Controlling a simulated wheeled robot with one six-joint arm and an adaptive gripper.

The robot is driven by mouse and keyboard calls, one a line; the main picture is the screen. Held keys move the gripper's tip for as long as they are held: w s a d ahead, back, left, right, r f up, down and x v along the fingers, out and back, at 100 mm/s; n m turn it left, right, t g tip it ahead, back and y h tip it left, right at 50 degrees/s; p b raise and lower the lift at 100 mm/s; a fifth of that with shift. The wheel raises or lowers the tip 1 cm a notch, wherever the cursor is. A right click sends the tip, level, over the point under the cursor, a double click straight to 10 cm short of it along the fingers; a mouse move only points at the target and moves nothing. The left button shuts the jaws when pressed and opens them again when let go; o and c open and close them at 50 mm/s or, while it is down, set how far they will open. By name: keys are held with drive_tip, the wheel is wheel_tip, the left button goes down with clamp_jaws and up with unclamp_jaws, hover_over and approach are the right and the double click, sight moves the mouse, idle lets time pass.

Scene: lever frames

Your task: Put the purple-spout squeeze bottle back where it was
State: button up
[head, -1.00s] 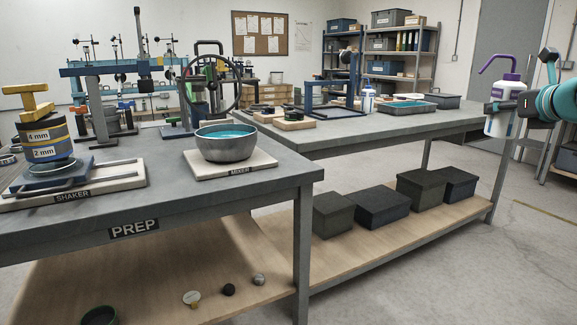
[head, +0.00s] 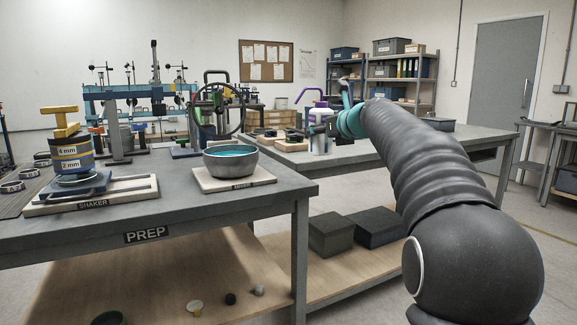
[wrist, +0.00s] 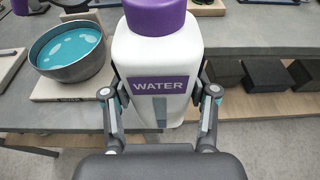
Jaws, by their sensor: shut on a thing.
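The purple-spout squeeze bottle (head: 320,116) is white with a purple cap and a bent purple spout. In the wrist view the bottle (wrist: 160,55) fills the middle, upright, with a purple WATER label facing me. My gripper (wrist: 160,105) is shut on its sides, one finger left and one right. In the head view my gripper (head: 328,131) is partly hidden by my teal wrist and dark arm. The bottle shows against the back bench (head: 365,153), near its left end.
The PREP bench (head: 240,205) bears a metal bowl (head: 231,160) of teal liquid on the MIXER board (head: 235,180) and a sieve stack (head: 72,155) on the left. A wheeled press (head: 215,107) stands behind the bowl. Dark boxes (head: 333,234) sit on the lower shelf.

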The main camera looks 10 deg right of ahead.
drive_tip(key=shift+w+a+f+b, duration=0.4)
drive_tip(key=shift+w+a+f, duration=0.55)
drive_tip(key=shift+f, duration=0.5)
drive_tip(key=shift+w+a+f+b, duration=0.35)
drive_tip(key=shift+w+a+f, duration=0.6)
drive_tip(key=shift+f, duration=0.45)
drive_tip(key=shift+w+a+f+b, duration=0.4)
drive_tip(key=shift+w+a+f, duration=0.55)
drive_tip(key=shift+f, duration=0.5)
drive_tip(key=shift+s+a, duration=0.1)
drive_tip(key=shift+f, duration=0.15)
drive_tip(key=o, duration=0.9)
drive_tip(key=shift+c, duration=0.2)
